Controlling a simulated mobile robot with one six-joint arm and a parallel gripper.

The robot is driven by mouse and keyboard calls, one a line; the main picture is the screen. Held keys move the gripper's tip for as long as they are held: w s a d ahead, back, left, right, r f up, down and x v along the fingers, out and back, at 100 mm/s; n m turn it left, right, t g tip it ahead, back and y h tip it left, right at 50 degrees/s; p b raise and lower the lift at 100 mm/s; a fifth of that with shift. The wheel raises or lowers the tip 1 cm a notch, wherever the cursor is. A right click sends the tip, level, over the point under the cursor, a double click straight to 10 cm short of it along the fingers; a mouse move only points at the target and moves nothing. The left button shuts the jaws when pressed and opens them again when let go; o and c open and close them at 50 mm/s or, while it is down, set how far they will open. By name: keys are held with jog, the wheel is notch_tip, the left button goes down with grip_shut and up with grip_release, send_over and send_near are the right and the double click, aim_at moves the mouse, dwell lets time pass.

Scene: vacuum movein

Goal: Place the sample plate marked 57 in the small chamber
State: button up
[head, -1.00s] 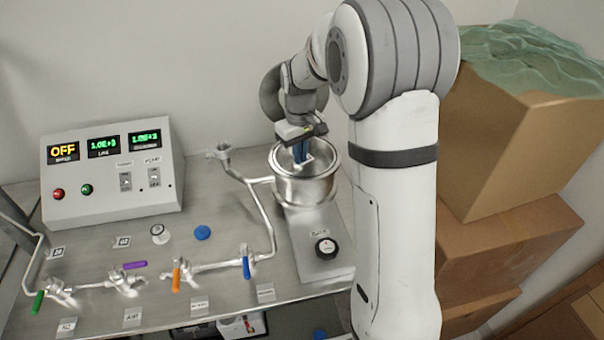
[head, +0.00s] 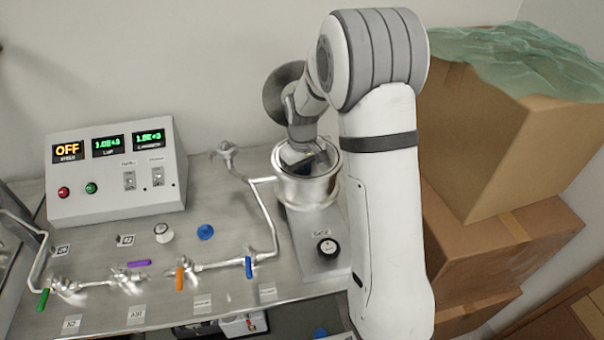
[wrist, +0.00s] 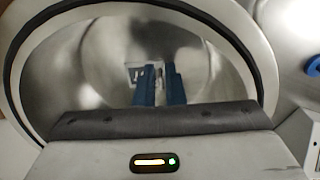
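The small chamber (head: 305,191) is a round steel pot on the right of the bench, with its round lid (head: 283,92) raised behind it. My gripper (wrist: 160,72) reaches down into the chamber, and its two blue fingers show inside the bowl in the wrist view. They stand close together around part of a small pale sample plate (wrist: 133,73), which sticks out left of the fingertips. The plate is near the chamber floor; I cannot tell whether it touches it. Its number is not readable. In the head view, the rim and my wrist hide the fingers and plate.
A control box (head: 115,169) with an OFF display stands at the left. Pipes with coloured handles, including a blue handle (head: 248,267), run across the bench. A blue cap (head: 205,232) lies between. Cardboard boxes (head: 490,150) are stacked at the right.

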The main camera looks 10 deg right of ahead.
jog(key=o, duration=0.3)
jog(key=shift+r, duration=0.1)
notch_tip(320, 180, up, 11)
jog(key=b, duration=0.1)
jog(key=s+r+m+t, duration=0.2)
jog(key=s+r, duration=0.4)
jog(key=s, duration=0.6)
jog(key=s+m, duration=0.1)
jog(key=s, duration=0.3)
jog(key=s+f+t, duration=0.1)
jog(key=s, duration=0.4)
jog(key=s+d+f+m, duration=0.1)
jog(key=s, duration=0.4)
jog(key=shift+s+m, duration=0.25)
jog(key=shift+m, duration=0.05)
